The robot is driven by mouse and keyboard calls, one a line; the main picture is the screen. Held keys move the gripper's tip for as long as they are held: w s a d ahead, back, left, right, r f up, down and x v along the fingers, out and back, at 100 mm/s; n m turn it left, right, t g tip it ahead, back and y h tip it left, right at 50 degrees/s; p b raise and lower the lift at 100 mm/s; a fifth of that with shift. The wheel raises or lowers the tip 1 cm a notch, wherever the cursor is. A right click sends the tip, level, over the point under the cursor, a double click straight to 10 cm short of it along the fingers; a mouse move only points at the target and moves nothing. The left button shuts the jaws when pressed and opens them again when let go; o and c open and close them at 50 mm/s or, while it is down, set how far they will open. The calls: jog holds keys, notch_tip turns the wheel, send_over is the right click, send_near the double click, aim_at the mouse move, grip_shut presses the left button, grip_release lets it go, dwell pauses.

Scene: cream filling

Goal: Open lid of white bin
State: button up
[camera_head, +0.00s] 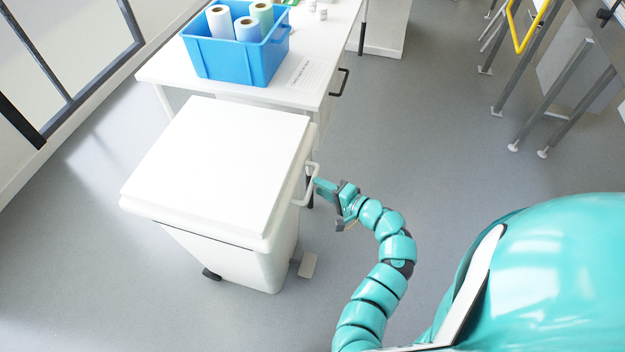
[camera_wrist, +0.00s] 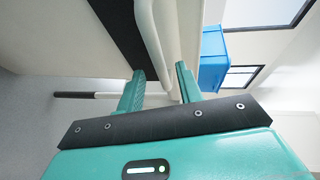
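The white bin (camera_head: 245,258) stands on the floor with its flat white lid (camera_head: 225,150) down on it. A white bar handle (camera_head: 313,184) sticks out from the lid's right side. My gripper (camera_head: 322,186) is at this handle, right of the bin. In the wrist view, my gripper's (camera_wrist: 160,85) two teal fingers are spread apart. The white handle (camera_wrist: 153,40) runs down between them with gaps visible on the sides. Whether a finger touches the handle cannot be told.
A white table (camera_head: 160,72) stands behind the bin, close to it, carrying a blue crate (camera_head: 235,62) with several rolls. A pedal (camera_head: 308,265) juts from the bin's lower right. Grey floor (camera_head: 430,120) is clear to the right; metal-legged furniture stands far right.

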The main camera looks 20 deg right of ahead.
jog(key=shift+x, duration=2.05)
jog(key=shift+p, duration=0.3)
grip_shut()
